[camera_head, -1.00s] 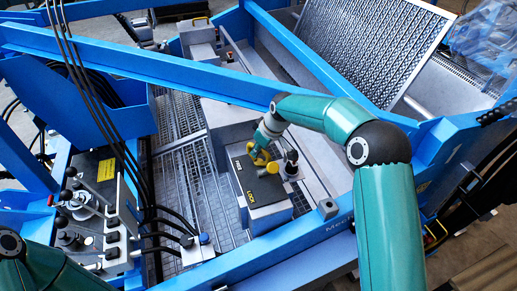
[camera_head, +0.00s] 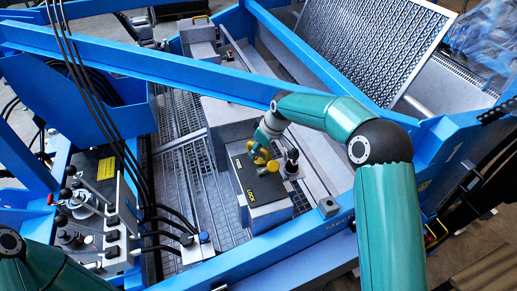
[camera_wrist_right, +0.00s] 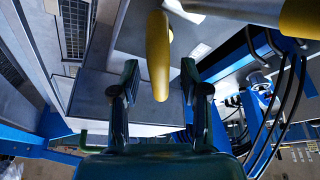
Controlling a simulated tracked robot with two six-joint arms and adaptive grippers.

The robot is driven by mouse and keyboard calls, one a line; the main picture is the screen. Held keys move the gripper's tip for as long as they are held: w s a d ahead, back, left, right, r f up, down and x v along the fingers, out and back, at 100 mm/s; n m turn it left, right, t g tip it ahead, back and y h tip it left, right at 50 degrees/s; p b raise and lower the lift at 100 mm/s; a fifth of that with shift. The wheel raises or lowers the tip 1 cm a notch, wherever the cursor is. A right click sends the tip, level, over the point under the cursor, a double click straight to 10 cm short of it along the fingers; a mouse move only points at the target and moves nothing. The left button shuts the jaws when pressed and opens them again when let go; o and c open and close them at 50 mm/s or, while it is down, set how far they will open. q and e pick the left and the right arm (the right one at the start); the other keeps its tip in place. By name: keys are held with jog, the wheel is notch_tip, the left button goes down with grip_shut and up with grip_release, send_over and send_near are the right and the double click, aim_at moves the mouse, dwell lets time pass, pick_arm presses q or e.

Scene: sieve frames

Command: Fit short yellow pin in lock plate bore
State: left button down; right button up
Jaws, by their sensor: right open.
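The dark lock plate (camera_head: 248,186), with a yellow LOCK label, lies on a grey block in the middle of the head view. Yellow parts show over its upper right part, small and crowded; I take the round one to be the short yellow pin (camera_head: 273,166). My right gripper (camera_head: 262,157) is at these yellow parts, above the plate. In the right wrist view a rounded yellow piece (camera_wrist_right: 159,55) stands ahead of and between the open fingers of my right gripper (camera_wrist_right: 160,82), with gaps beside it. The bore and the pin's lower end cannot be made out. My left gripper is out of view.
A dark-topped post (camera_head: 291,168) stands close to the right of the plate. A long blue beam (camera_head: 190,72) crosses behind my right wrist, and another blue beam (camera_head: 270,245) runs in front. Black hoses (camera_head: 100,110) and levers (camera_head: 85,205) are on the left.

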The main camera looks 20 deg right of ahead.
jog(key=v, duration=1.1)
jog(key=shift+r, duration=0.25)
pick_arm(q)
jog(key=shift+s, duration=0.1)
pick_arm(e)
jog(key=shift+s, duration=0.15)
